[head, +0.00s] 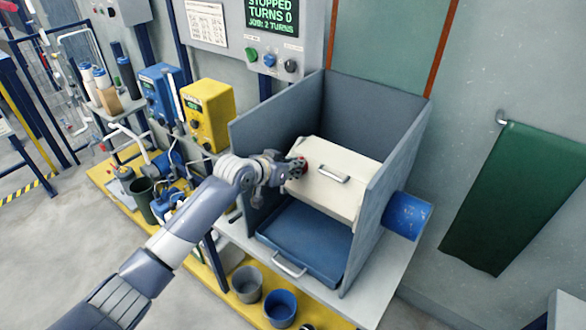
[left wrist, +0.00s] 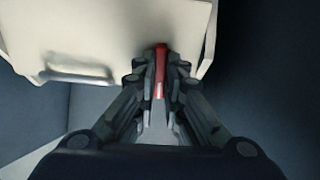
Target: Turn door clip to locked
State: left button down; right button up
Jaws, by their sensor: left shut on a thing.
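The red door clip (left wrist: 160,65) is on the edge of a cream-coloured box door (head: 338,178) with a metal handle. In the left wrist view the clip stands upright between the fingers of my left gripper (left wrist: 160,85), which is shut on it. In the head view my left gripper (head: 299,167) reaches into the open-fronted grey housing at the left side of the cream box. Only a bit of red shows there, so the clip's turn is hard to read. My right gripper is in neither view.
Grey housing walls (head: 398,165) stand close on both sides of the box. A blue tray (head: 305,240) with a handle lies below it. A control panel (head: 275,45) reading "STOPPED TURNS 0" hangs behind. Yellow and blue units stand at left, with buckets (head: 281,305) below.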

pick_arm(q)
jog(key=shift+f+m, duration=0.1)
jog(key=shift+m, duration=0.3)
jog(key=c, duration=1.7)
grip_release()
jog(key=v, duration=1.2)
jog(key=shift+s, duration=0.1)
